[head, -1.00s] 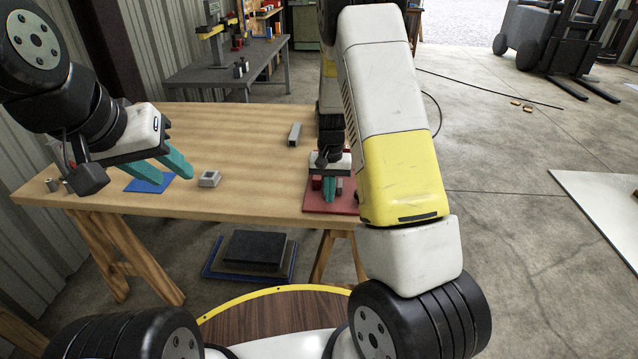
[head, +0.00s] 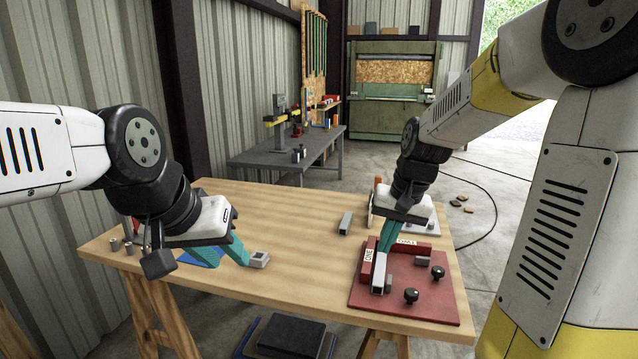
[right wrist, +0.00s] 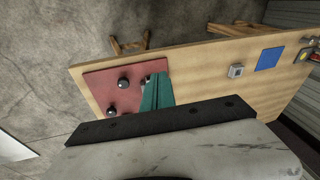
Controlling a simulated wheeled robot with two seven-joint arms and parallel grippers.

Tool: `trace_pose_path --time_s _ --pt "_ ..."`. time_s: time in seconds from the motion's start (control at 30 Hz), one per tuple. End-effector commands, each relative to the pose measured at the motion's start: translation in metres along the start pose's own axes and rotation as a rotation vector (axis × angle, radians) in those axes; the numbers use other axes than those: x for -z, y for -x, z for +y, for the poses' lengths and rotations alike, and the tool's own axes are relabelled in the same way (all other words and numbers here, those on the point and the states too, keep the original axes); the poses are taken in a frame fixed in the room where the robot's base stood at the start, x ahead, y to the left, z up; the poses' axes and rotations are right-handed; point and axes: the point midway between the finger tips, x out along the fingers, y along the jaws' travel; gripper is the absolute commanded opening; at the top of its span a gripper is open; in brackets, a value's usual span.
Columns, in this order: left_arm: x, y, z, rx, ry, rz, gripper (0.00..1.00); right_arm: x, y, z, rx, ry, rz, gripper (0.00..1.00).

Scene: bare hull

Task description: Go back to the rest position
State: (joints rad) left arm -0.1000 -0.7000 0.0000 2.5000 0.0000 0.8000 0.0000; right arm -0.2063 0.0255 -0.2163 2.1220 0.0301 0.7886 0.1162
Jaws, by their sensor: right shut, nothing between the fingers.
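My left gripper (head: 226,258), with teal fingers, hangs over the left part of the wooden table near a blue mat (head: 199,257). Its two fingers stand apart, with nothing seen between them. My right gripper (head: 386,246) is above the red plate (head: 425,306) at the table's right end. Its teal fingers are together and empty; they also show in the right wrist view (right wrist: 157,92). They hide part of the red block behind them. I cannot tell the exact gap between the fingertips and the plate parts.
The red plate carries labelled red blocks, a square metal piece (head: 379,272) and black knobs (head: 411,295). A grey block with a hole (head: 259,260) and a grey bar (head: 345,222) lie on the wooden table (head: 290,215). A grey workbench (head: 290,150) stands behind.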

Motion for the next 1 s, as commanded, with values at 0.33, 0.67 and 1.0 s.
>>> trace_pose_path --time_s 0.33,0.67,1.0 --pt "0.000 0.000 0.000 0.000 0.000 0.000 0.36 -0.096 0.092 -0.007 0.068 0.159 0.222 0.00" --pt "0.000 0.000 0.000 0.000 0.000 0.000 0.36 -0.144 0.110 -0.004 0.047 0.239 0.330 0.00" --pt "0.000 0.000 0.000 0.000 0.000 0.000 0.36 -0.145 0.110 -0.004 0.047 0.241 0.332 0.00"
